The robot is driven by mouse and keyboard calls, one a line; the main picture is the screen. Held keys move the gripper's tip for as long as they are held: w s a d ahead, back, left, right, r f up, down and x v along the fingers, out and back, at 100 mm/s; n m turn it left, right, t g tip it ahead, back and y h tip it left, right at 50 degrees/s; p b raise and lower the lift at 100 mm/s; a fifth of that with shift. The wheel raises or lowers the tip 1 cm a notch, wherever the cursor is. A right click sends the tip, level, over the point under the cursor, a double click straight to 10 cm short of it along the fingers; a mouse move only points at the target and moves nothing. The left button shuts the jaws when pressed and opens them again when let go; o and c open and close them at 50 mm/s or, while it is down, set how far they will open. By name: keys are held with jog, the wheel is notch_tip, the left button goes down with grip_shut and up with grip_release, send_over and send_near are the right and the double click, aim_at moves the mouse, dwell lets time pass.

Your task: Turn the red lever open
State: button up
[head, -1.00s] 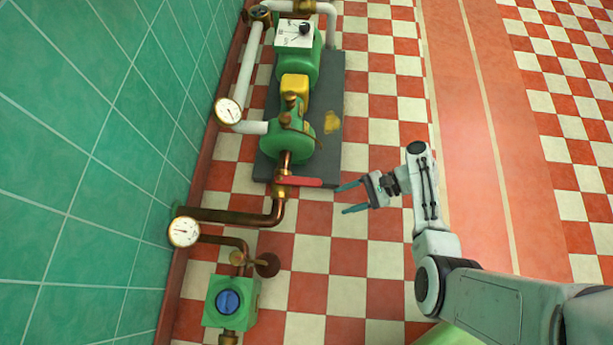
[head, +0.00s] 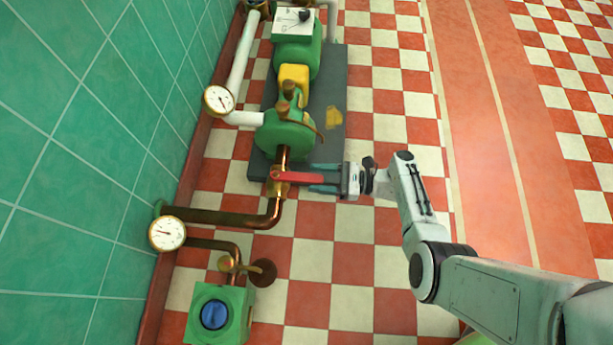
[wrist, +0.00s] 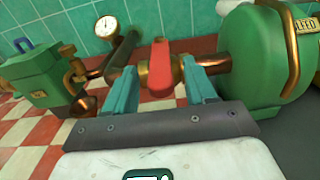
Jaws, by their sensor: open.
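The red lever (head: 298,177) sticks out to the right from a brass valve (head: 277,182) on the copper pipe below the green pump. My gripper (head: 318,178) is at the lever's free end, with its teal fingers open on either side of it. In the wrist view the red lever (wrist: 160,69) stands between the two fingertips (wrist: 162,88), with a visible gap on each side. The brass valve (wrist: 186,76) is just behind it.
The green pump (head: 284,132) stands on a dark plinth (head: 332,85) close above the lever. Two gauges, one of them low on the wall side (head: 167,233), and a green box with a blue face (head: 215,314) are at left. The checkered floor at right is clear.

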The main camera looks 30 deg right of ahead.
aim_at(306, 177)
jog(key=shift+x, duration=1.9)
jog(key=shift+c, duration=0.3)
grip_shut()
